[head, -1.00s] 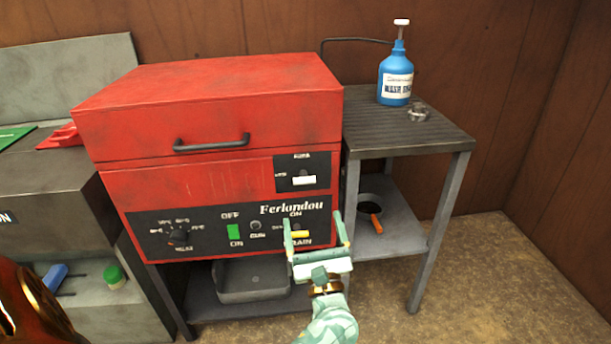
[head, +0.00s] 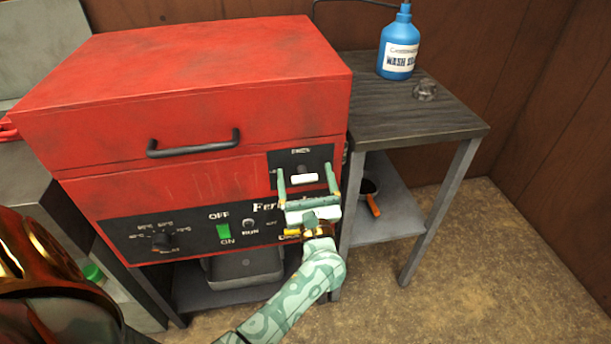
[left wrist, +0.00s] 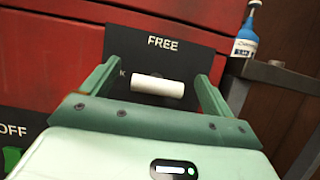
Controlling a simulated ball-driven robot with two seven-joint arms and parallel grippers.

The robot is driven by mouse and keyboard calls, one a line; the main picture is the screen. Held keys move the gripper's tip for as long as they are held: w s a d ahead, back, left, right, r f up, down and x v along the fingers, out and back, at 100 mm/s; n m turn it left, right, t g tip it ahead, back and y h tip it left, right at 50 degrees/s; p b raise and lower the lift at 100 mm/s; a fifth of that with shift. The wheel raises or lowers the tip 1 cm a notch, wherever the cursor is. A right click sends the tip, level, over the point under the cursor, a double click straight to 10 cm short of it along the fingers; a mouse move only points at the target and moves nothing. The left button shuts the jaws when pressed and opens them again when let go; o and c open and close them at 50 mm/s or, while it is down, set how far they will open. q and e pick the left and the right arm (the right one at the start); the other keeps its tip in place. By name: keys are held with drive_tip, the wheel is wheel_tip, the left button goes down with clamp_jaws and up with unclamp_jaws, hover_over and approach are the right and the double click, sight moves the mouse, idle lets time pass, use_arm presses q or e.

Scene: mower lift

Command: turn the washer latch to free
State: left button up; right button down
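The red washer (head: 190,75) stands on a dark stand, with a black handle on its lid. The white latch (head: 304,179) lies level on a small black plate (head: 290,160) on the washer's front right. In the left wrist view the latch (left wrist: 157,86) is a white horizontal bar, with the word FREE above it. My left gripper (head: 308,180) is open in front of the plate. Its fingers stand on both sides of the latch, with gaps between; I cannot tell how deep they reach. My right gripper is not in view.
A blue wash bottle (head: 398,48) and a small metal part (head: 425,90) stand on the dark side table (head: 420,115) at right. Below the latch is the control panel with a green switch (head: 223,231). An orange-handled item (head: 373,206) lies on the lower shelf.

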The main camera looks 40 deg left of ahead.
use_arm(q)
drive_tip(key=shift+a, duration=0.15)
drive_tip(key=c, duration=0.9)
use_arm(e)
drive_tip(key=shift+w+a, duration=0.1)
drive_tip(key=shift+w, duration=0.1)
